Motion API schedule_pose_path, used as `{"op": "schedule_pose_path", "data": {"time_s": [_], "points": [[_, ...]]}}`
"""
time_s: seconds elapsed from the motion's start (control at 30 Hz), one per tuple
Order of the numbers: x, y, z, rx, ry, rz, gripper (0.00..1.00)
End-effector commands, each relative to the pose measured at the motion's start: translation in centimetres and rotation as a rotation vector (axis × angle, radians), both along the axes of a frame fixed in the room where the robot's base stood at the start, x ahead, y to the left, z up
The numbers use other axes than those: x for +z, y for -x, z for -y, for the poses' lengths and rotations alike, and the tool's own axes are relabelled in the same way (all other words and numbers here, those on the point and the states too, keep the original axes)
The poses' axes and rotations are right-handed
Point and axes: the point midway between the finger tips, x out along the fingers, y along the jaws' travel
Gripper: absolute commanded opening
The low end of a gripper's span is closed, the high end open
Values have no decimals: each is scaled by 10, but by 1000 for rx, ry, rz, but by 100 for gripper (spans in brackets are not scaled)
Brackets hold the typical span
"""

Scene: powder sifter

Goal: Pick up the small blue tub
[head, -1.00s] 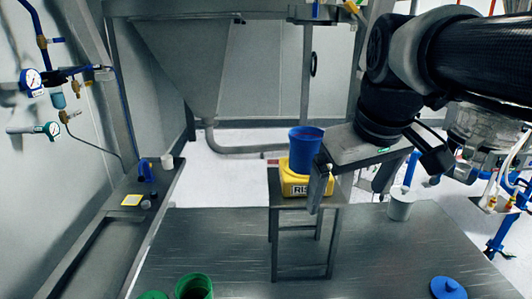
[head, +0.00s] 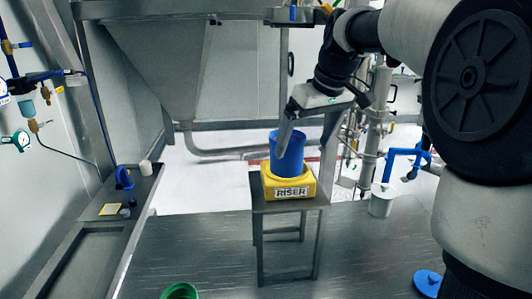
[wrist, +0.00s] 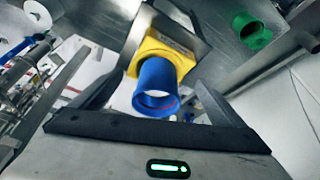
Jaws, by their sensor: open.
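The small blue tub (head: 290,157) stands upright on a yellow block marked RISER (head: 291,187). The block sits on a small metal stand (head: 259,207). My gripper (head: 303,140) is open and empty at the top of the tub, with one finger in front of the rim in the head view. In the wrist view the tub (wrist: 155,76) shows its open mouth between the spread fingers of my gripper (wrist: 157,92). I cannot tell whether either finger touches it.
A green tub (head: 181,291) is at the front edge of the view. A white tub (head: 381,200) and a blue lid (head: 428,283) are on the right. The metal table (head: 215,245) is clear around the stand. A hopper (head: 160,60) hangs behind.

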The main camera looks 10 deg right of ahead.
Motion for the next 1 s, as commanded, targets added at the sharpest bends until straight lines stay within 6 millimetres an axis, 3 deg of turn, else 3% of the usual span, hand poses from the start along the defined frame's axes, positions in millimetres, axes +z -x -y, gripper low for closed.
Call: {"op": "schedule_pose_path", "data": {"time_s": [0.33, 0.5, 0.7, 1.0], "points": [[1, -30, -13, 1, -1, 0, 94], [1, -58, -26, 3, -2, -2, 94], [-25, -66, -27, 0, 1, -1, 94], [-28, -67, -28, 0, 1, 0, 92]]}}
